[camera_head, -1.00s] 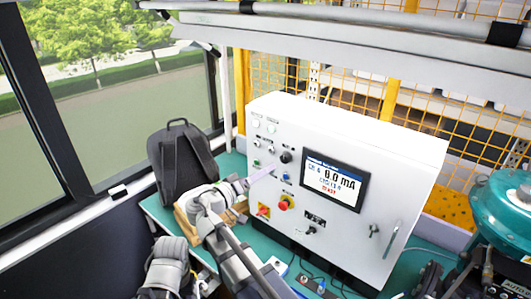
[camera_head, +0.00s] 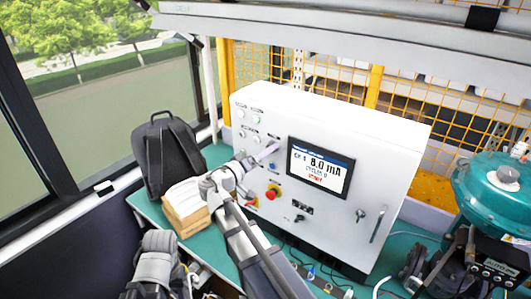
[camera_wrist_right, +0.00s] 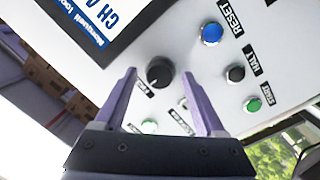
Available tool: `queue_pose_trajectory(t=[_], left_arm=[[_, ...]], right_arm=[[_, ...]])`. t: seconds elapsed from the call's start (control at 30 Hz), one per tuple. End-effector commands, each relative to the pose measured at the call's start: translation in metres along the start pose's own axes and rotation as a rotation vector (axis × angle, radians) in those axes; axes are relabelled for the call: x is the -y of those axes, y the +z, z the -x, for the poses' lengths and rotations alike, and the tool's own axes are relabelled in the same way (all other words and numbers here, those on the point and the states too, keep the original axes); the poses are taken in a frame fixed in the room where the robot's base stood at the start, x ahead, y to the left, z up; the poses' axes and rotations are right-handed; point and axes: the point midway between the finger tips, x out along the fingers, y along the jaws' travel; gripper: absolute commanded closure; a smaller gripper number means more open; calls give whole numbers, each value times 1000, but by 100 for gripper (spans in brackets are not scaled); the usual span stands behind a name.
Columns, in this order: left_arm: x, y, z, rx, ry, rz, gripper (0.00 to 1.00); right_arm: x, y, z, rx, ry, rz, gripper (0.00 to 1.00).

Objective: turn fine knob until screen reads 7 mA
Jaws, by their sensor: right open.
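The control cabinet's screen (camera_head: 320,168) shows a reading that looks like 8.0 mA. My right gripper (camera_head: 272,149) reaches the cabinet front just left of the screen. In the right wrist view my right gripper (camera_wrist_right: 159,74) is open, with one finger on each side of a black round knob (camera_wrist_right: 160,72). The knob sits between the fingertips with gaps on both sides. A small label beside it is too blurred to read surely. In the head view the knob is hidden by the gripper. Part of my left arm shows at the lower left, but its fingers cannot be made out.
Near the knob are a blue RESET button (camera_wrist_right: 211,34), a black HALT button (camera_wrist_right: 235,73) and a green START button (camera_wrist_right: 252,104). A red emergency button (camera_head: 272,191) sits lower on the panel. A wooden box (camera_head: 187,215) and backpack (camera_head: 168,155) stand left; a teal actuator (camera_head: 495,195) stands right.

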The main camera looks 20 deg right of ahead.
Motion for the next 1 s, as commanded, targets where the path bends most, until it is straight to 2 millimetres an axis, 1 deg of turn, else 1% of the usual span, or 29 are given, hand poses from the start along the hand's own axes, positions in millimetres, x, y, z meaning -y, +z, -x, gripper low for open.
queue_pose_trajectory(t=[0.07, 0.7, 1.0], left_arm=[[0, 0, 0, 0, 0, 0, 56], [0, 0, 0, 0, 0, 0, 56], [0, 0, -1, 0, 0, 0, 56]], right_arm=[[0, 0, 0, 0, 0, 0, 28], [0, 0, 0, 0, 0, 0, 100], [0, 0, 0, -1, 1, 15, 100]])
